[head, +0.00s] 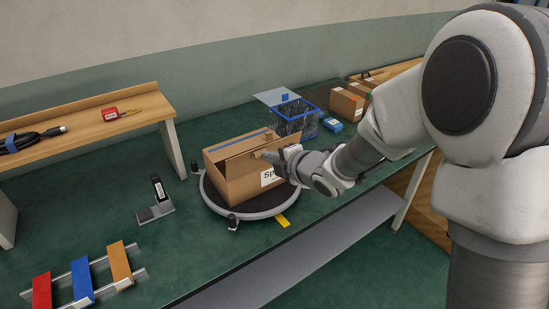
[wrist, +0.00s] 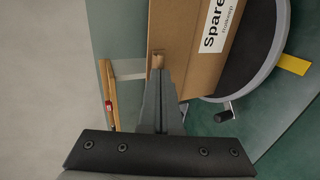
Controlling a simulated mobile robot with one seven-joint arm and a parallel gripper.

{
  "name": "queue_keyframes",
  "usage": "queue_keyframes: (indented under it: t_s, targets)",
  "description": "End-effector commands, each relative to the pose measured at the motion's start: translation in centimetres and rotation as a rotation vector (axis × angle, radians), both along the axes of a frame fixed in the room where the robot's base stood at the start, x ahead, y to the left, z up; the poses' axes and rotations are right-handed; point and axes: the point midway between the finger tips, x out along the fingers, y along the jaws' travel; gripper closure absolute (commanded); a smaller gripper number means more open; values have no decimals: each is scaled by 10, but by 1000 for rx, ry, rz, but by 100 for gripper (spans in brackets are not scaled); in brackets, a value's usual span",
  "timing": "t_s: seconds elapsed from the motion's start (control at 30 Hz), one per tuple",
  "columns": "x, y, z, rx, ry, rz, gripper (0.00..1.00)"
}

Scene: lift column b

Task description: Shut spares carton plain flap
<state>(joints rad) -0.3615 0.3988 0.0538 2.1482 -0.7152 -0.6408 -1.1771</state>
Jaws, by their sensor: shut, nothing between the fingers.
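The spares carton (head: 238,184) is a brown cardboard box with a white label that begins "Sp". It sits on a round dark turntable (head: 280,209) with a grey rim. A blue stripe (head: 238,143) runs along the far side of its top. Which panel is the plain flap, and how far it stands open, I cannot tell. My gripper (head: 272,156) is shut and empty at the carton's top right. In the wrist view my gripper (wrist: 159,72) points along the carton wall (wrist: 185,55), with a small brown piece at its tips. Whether it touches is unclear.
A blue-rimmed mesh bin (head: 297,118) stands behind the carton, with boxes (head: 347,105) beyond it. A black device on a grey stand (head: 157,199) is at left. Red, blue and orange blocks on rails (head: 84,281) lie front left. A wooden shelf (head: 85,117) stands back left.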

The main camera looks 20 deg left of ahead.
Motion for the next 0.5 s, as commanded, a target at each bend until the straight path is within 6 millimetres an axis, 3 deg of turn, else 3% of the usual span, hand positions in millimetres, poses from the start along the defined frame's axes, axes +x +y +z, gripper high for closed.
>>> queue_keyframes:
  t_s: [0.5]
  targets:
    - [1, 1, 5, -19, 16, 0, 100]
